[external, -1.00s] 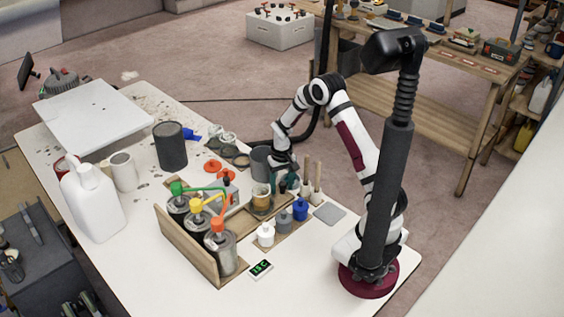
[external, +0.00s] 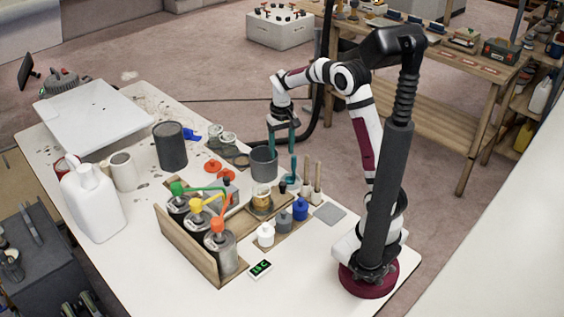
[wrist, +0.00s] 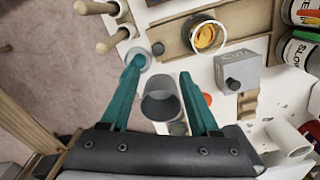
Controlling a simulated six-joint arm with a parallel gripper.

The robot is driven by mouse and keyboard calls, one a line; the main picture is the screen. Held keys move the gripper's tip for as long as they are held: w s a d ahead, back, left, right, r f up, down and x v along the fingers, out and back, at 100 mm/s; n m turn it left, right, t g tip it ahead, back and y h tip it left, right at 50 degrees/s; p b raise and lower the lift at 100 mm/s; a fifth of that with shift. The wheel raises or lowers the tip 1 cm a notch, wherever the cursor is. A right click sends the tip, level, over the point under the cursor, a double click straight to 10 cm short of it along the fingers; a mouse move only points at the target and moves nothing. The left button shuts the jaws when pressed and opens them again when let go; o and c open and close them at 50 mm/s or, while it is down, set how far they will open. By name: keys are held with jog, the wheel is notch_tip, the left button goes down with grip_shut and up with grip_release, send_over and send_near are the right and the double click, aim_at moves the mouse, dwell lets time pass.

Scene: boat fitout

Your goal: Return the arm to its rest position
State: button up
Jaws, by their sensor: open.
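My gripper (external: 283,138) hangs above the far edge of the white table, over the grey cup, with its teal fingers pointing down. In the wrist view the two teal fingers (wrist: 162,82) are spread apart with nothing held between them. The grey cup (external: 264,165) stands on the table below the fingers; in the wrist view the cup (wrist: 160,98) shows between and beyond them. My arm rises from its dark red base at the table's right corner and is bent at the elbow.
Wooden-handled tools (external: 313,180) stand in a holder right of the cup. Pump cans (external: 221,250) sit in a wooden rack (external: 185,245) at the front. A dark cylinder (external: 170,147) and a white jug (external: 92,205) stand to the left.

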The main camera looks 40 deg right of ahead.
jog(key=shift+r, duration=0.25)
jog(key=s+a+r, duration=0.1)
jog(key=s+a, duration=0.2)
jog(key=s, duration=0.6)
jog(key=s+a+r+y, duration=0.1)
jog(key=s+a, duration=0.2)
jog(key=s, duration=0.6)
jog(key=s+a+r+m, duration=0.1)
jog(key=s+a, duration=0.2)
jog(key=s, duration=0.6)
jog(key=shift+s+a+r+y, duration=0.2)
jog(key=shift+s+r+y, duration=0.1)
jog(key=shift+s+y, duration=0.1)
jog(key=shift+w, duration=0.1)
